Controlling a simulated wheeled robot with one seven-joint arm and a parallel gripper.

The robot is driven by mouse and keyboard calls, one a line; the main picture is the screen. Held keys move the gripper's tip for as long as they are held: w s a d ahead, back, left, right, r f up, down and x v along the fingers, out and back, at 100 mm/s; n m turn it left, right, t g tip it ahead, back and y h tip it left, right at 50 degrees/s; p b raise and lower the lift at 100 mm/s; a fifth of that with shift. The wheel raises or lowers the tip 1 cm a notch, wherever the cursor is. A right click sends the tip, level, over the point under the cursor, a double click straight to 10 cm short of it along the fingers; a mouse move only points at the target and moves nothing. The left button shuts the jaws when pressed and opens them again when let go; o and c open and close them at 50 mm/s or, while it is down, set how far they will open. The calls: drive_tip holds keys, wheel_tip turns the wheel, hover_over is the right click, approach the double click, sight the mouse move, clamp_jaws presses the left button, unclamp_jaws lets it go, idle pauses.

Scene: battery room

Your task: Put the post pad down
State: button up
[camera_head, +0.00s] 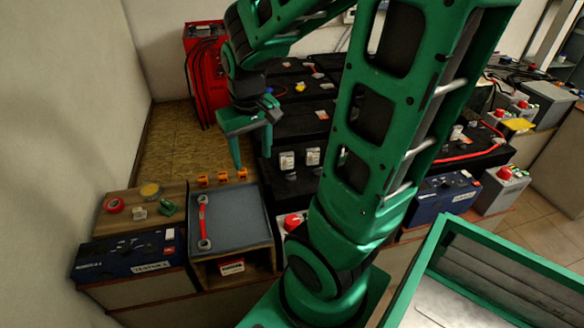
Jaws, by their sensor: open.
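My gripper (253,157) is open, with its green fingers apart and pointing down, above the back edge of the grey-topped tray (238,228). I see nothing held between the fingers. I cannot tell for sure which thing is the post pad. On the wooden bench top (108,222), left of the gripper, lie a red ring (115,205), a round yellow piece (150,190), a small pale piece (139,213) and a green piece (168,208).
A dark blue battery (130,256) stands at front left. Black batteries (300,122) stand right of the gripper. A red charger (206,75) with cables stands behind.

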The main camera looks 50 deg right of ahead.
drive_tip(key=s+r+m+g+y, duration=0.1)
drive_tip(key=s+r+m, duration=0.2)
drive_tip(key=s, duration=1.1)
drive_tip(key=shift+a+g, duration=0.15)
drive_tip(key=shift+g, duration=0.15)
drive_tip(key=shift+s, duration=0.1)
drive_tip(key=shift+w+f, duration=0.3)
drive_tip(key=shift+w, duration=0.3)
drive_tip(key=shift+c, duration=0.2)
